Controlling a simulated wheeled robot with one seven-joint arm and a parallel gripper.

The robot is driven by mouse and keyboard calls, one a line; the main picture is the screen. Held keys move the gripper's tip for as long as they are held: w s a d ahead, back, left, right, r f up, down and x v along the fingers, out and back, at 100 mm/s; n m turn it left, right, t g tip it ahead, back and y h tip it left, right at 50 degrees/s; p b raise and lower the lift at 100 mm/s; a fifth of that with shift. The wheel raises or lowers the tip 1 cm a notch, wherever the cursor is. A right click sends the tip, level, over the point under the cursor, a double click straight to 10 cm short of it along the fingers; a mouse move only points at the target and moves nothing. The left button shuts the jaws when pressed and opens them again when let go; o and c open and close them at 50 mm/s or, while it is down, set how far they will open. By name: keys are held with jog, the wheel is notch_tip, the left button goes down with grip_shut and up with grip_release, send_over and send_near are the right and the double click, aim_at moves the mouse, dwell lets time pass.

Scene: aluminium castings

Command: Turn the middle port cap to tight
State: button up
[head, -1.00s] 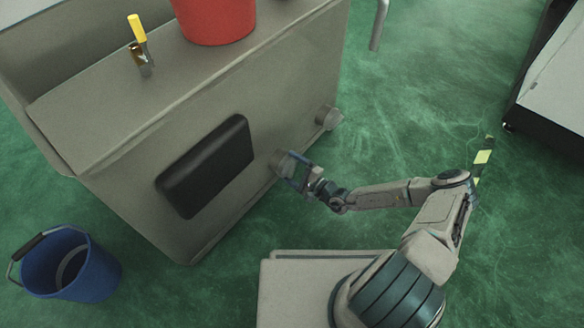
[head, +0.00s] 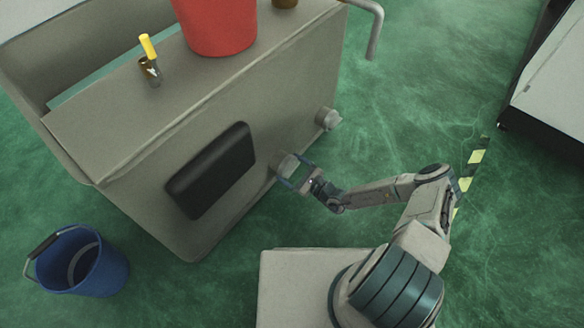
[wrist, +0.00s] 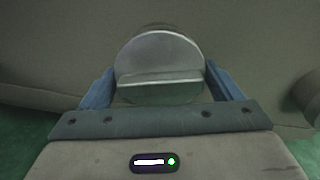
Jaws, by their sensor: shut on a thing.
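The port cap in my grip is a round grey metal disc with a raised bar across its face. It stands out from the machine's front, right of the black panel, in the head view (head: 284,162), and fills the middle of the wrist view (wrist: 158,52). In the wrist view its bar lies nearly level. My gripper (head: 293,173) is shut on this cap, with one blue finger on either side. A second round cap (head: 327,118) sits farther right on the same face. I see no tight mark on the cap.
The grey machine (head: 130,195) carries a black panel (head: 212,170), a red bucket (head: 217,25) and a yellow-handled tool (head: 149,58). A blue bucket (head: 110,268) stands on the green floor at left. A bent grey pipe (head: 375,35) juts out at upper right. Floor right of the machine is open.

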jog(key=shift+m, duration=1.6)
jog(key=o, duration=0.7)
jog(key=p+v, duration=0.3)
jog(key=v, duration=1)
jog(key=shift+s+d+p, duration=0.25)
jog(key=shift+d+p, duration=0.05)
jog(key=shift+p, duration=0.05)
